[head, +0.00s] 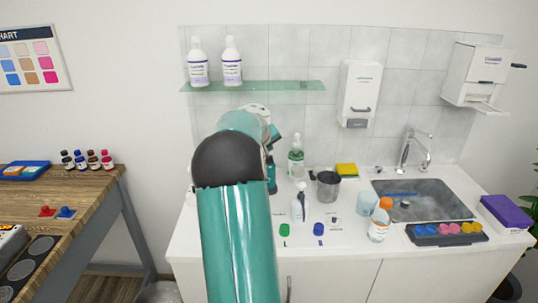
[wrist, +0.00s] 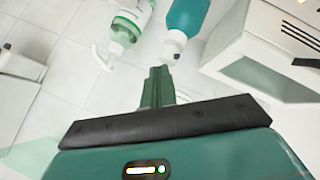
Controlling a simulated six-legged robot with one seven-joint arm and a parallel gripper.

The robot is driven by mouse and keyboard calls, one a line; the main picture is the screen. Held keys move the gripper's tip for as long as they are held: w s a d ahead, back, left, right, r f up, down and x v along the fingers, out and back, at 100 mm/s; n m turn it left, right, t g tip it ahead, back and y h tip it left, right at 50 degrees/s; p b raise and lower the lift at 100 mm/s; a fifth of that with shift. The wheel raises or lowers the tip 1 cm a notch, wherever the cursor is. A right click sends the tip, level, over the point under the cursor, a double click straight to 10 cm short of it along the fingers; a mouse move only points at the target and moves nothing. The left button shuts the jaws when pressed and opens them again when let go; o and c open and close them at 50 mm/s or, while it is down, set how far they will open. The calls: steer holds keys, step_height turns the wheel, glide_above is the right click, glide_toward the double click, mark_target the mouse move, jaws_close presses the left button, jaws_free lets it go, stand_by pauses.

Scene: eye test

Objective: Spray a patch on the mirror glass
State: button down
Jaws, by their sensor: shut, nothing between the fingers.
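My gripper (wrist: 158,75) is shut and empty in the wrist view; in the head view my arm hides its fingers. Past the fingertips are a teal bottle with a white top (wrist: 187,18) and a clear pump bottle with green liquid (wrist: 130,24). They stand apart from the fingers. In the head view, the pump bottle (head: 296,163) stands at the back of the counter, and the teal bottle (head: 271,178) is partly behind my arm. I cannot make out a mirror in either view.
A glass shelf (head: 290,86) holds two white bottles. Wall dispensers (head: 359,92) hang to its right. The counter (head: 342,254) carries a metal cup (head: 328,187), an orange-capped bottle (head: 379,222), a cap tray (head: 421,238) and a sink (head: 425,198). A wooden table (head: 60,190) stands left.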

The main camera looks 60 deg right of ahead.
steer(key=shift+r, duration=0.95)
steer(key=shift+r, duration=0.1)
step_height(320, 180, up, 6)
steer(key=shift+f, duration=0.1)
stand_by(0.5)
stand_by(2.4)
